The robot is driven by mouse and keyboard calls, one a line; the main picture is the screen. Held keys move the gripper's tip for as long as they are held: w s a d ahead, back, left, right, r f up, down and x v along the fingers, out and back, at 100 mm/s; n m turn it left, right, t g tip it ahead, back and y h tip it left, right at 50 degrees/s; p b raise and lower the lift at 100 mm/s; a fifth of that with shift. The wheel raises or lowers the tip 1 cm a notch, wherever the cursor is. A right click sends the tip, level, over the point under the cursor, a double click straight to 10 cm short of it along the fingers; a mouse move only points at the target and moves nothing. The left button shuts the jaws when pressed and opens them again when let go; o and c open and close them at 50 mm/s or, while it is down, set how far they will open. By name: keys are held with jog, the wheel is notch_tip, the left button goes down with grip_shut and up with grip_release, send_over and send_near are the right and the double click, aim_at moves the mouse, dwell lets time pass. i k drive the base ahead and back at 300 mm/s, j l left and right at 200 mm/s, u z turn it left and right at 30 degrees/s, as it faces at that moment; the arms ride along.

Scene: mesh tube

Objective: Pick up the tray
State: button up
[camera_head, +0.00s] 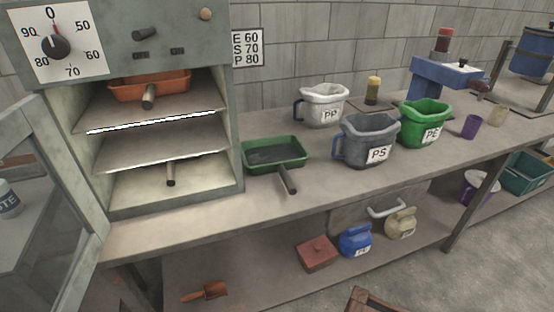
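A green tray (301,153) with a dark inside and a brown handle lies on the workbench (230,215), just right of the open oven. Its handle points toward the front edge of the bench. An orange tray (178,84) with a similar handle sits on the upper shelf inside the oven (222,150). A brown handle-like piece (171,173) shows in the oven's lowest space; what it belongs to cannot be made out. My gripper is not in view.
The oven door (45,200) stands open at the left. A blue machine (440,80) stands behind. The bench front before the tray is clear.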

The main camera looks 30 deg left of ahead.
aim_at(282, 154)
jog(key=j, duration=0.55)
jog(key=k+j, duration=0.15)
jog(key=j, duration=0.4)
jog(key=j+z, duration=0.1)
jog(key=j, duration=0.45)
jog(key=k, duration=0.1)
